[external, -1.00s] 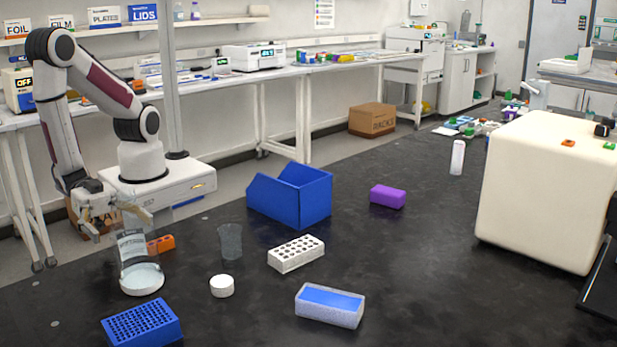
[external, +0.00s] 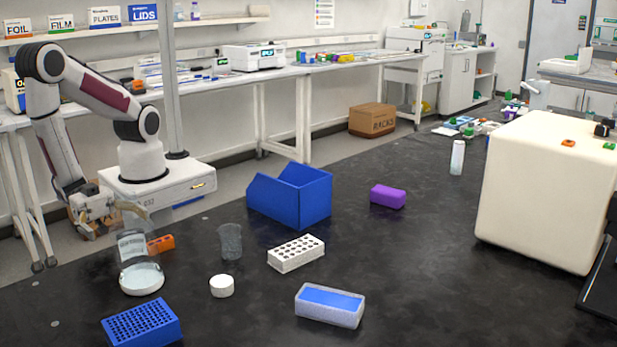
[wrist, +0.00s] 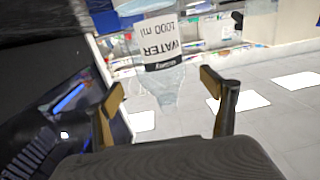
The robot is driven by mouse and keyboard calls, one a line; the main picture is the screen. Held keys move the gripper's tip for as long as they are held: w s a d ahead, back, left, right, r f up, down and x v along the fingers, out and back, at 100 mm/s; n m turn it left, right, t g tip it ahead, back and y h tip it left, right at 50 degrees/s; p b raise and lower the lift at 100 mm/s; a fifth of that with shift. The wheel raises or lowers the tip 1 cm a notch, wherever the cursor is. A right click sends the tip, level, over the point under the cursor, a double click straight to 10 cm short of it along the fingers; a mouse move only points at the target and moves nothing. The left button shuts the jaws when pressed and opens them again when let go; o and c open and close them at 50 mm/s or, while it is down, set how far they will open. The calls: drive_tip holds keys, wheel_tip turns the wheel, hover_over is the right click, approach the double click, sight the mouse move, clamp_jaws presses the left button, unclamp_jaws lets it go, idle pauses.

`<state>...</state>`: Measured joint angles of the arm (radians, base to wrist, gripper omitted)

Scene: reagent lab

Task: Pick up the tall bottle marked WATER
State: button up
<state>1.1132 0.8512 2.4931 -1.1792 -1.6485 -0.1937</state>
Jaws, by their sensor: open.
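The clear bottle marked WATER (external: 133,246) stands upright on the black bench at the left, with a white label and a pale, wide bottom. In the wrist view the bottle (wrist: 160,47) appears upside down; its label reads WATER 1000 ml. Its narrow neck shows in the gap between my fingertips in that picture. My gripper (external: 112,220) is open at the upper part of the bottle, on its left side in the external view. The wrist view shows both fingers of my gripper (wrist: 163,82) spread apart. I cannot tell whether they touch the bottle.
An orange block (external: 160,244) sits close behind the bottle. A clear beaker (external: 230,241), white cap (external: 222,286) and blue rack (external: 142,323) are nearby. A white rack (external: 296,254), blue bin (external: 290,195) and blue-topped box (external: 330,305) stand farther right.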

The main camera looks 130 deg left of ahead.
sight(142, 239)
drive_tip(key=shift+w, duration=0.75)
drive_tip(key=shift+w, duration=0.15)
drive_tip(key=shift+w+a+r, duration=0.1)
drive_tip(key=shift+w+a, duration=0.05)
drive_tip(key=shift+w, duration=1.1)
drive_tip(key=shift+w+a+r, duration=0.1)
drive_tip(key=shift+w, duration=1.1)
drive_tip(key=shift+c, duration=0.4)
drive_tip(key=c, duration=1.4)
